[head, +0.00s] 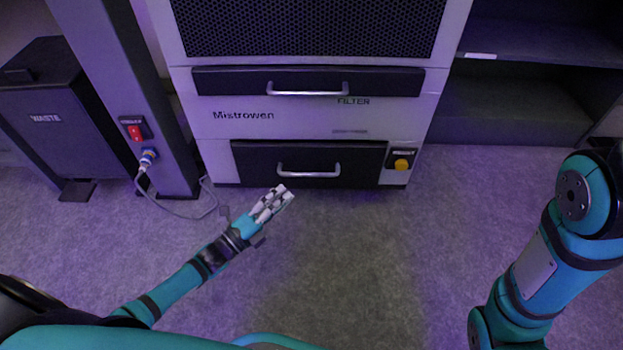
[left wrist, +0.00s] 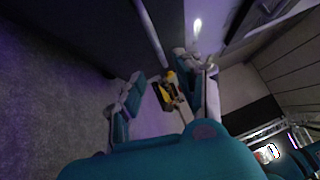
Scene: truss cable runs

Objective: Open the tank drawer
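A white cabinet marked Mistrowen (head: 300,118) has two dark drawers. The upper drawer (head: 220,82) is marked FILTER. The lower drawer (head: 259,158) looks shut and has a silver bar handle (head: 308,174); the label above it is too faint to read. My left gripper (head: 277,202) is in front of the lower drawer, below and left of its handle, apart from it. In the left wrist view the fingers of this gripper (left wrist: 163,95) are spread with nothing held, and a silver bar (left wrist: 151,32) shows beyond them. My right gripper is out of view.
A yellow knob (head: 401,164) sits right of the lower drawer. On the left stand a post with a red switch (head: 135,132), a plugged cable (head: 176,212) looping to the floor, and a WASTE bin (head: 50,118). Open shelves (head: 530,105) are at right. The carpet in front is clear.

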